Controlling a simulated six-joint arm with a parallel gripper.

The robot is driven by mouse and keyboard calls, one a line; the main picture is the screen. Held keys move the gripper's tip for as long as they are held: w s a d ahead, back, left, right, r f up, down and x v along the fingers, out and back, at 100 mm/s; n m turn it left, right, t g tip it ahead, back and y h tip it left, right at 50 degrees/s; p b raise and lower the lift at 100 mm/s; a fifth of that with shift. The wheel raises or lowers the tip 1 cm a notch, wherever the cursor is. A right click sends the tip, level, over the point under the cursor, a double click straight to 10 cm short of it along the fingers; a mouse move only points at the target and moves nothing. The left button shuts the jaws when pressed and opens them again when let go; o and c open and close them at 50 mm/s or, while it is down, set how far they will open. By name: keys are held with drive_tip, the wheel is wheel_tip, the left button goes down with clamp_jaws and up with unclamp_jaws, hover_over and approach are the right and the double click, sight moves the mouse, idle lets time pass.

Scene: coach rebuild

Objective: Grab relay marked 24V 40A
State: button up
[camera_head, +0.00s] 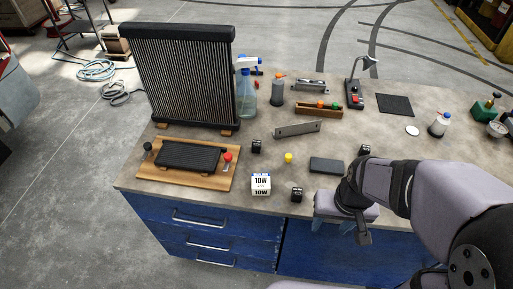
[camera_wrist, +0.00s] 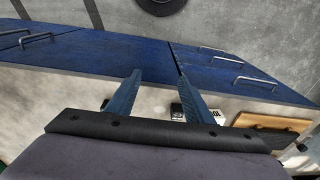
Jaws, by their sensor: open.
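Three small black block-shaped parts that look like relays sit on the bench in the head view: one near the front edge (camera_head: 297,194), one near the middle (camera_head: 256,146) and one by my arm (camera_head: 365,150). Their pale markings are too small to read, so I cannot tell which is 24V 40A. My gripper (camera_head: 333,228) is at the bench's front edge, right of the front block. In the wrist view my gripper (camera_wrist: 160,76) has its two blue fingers apart, with nothing between them. A small black-and-white object (camera_wrist: 178,112) shows partly behind one finger.
A white 10W box (camera_head: 261,184) stands left of the front block. A yellow-topped part (camera_head: 288,158) and a dark flat slab (camera_head: 326,165) lie behind. A wooden board (camera_head: 225,180) and a tall radiator (camera_head: 190,75) occupy the left. Blue drawers (camera_head: 200,220) are below the edge.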

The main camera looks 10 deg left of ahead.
sight(256, 144)
drive_tip(key=w+a+f+t+b, duration=0.1)
drive_tip(key=w+a, duration=0.3)
drive_tip(key=w+a+f+t+y+b, duration=0.1)
drive_tip(key=w+a+f+t+b, duration=0.1)
drive_tip(key=w+a, duration=0.2)
drive_tip(key=w+a+f+t+b, duration=0.1)
drive_tip(key=w+a+f+t, duration=0.1)
drive_tip(key=w+a, duration=0.2)
drive_tip(key=shift+w+n+y, duration=0.3)
drive_tip(key=shift+w+y, duration=0.1)
drive_tip(key=shift+w, duration=0.75)
drive_tip(key=w+a+f+t+b, duration=0.1)
drive_tip(key=w+a+t, duration=0.1)
drive_tip(key=w+a, duration=0.1)
drive_tip(key=w+a+t+b, duration=0.2)
drive_tip(key=w+a, duration=0.1)
drive_tip(key=a, duration=0.1)
drive_tip(key=w+a+f+t+b, duration=0.1)
drive_tip(key=w+a+t+b, duration=0.1)
drive_tip(key=w+a, duration=0.1)
drive_tip(key=shift+a+f+t+h, duration=0.25)
drive_tip(key=shift+f+t+h, duration=0.05)
drive_tip(key=shift+h, duration=0.1)
drive_tip(key=shift+a+f+m+t+h+b, duration=0.1)
drive_tip(key=shift+a+m+t+h+b, duration=0.3)
drive_tip(key=shift+a+t+h+b, duration=0.15)
drive_tip(key=shift+a+t, duration=0.15)
drive_tip(key=shift+t, duration=0.3)
drive_tip(key=shift+r, duration=0.2)
